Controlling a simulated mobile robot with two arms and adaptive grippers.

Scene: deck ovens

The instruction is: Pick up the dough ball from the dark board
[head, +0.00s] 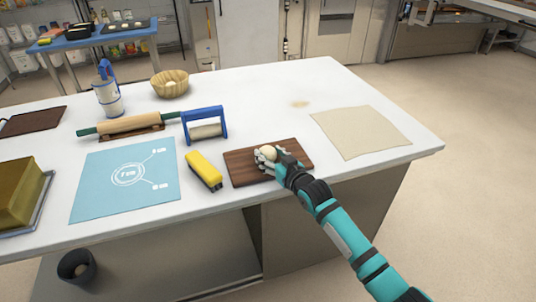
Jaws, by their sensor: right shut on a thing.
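A pale dough ball (268,152) shows over the dark wooden board (241,168) near the front of the white table. My right gripper (269,157) comes in from the lower right and is shut on the dough ball. Its fingers hide part of the ball and part of the board. I cannot tell whether the ball touches the board or is a little above it. My left gripper is not in view.
A yellow tool (203,170) lies just left of the board, with a blue-handled tool (205,125) behind it. A blue mat (125,180) and rolling pin (128,125) are further left. A beige cloth (360,132) lies right. The table behind the board is clear.

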